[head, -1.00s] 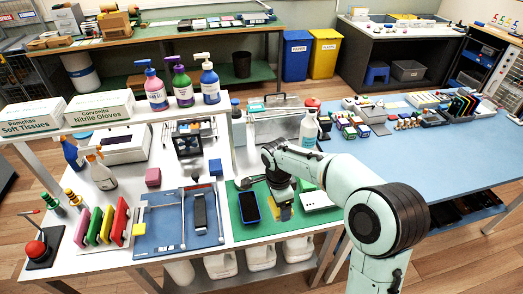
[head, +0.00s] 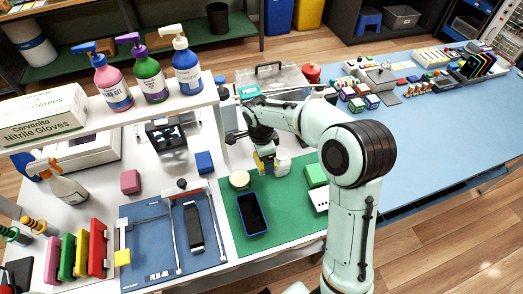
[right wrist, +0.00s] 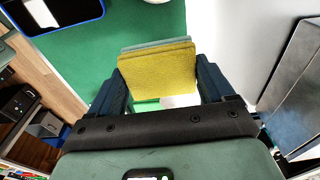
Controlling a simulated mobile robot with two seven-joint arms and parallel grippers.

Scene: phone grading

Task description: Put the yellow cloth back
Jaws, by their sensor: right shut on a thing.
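The yellow cloth (head: 264,163) is a flat, squarish piece held over the back part of the green mat (head: 283,212). My right gripper (head: 262,150) is shut on it. In the right wrist view the cloth (right wrist: 155,72) spans between the two fingers (right wrist: 160,88), with a grey-blue layer (right wrist: 160,44) showing behind its top edge. Whether the cloth touches anything below is hard to tell. My left gripper is not in view.
A dark phone with a blue edge (head: 252,214) lies on the green mat. A round cream-topped jar (head: 240,180) and a white container (head: 283,163) stand close to the cloth. A shelf with pump bottles (head: 113,82) is at the back left. The mat's front right is clear.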

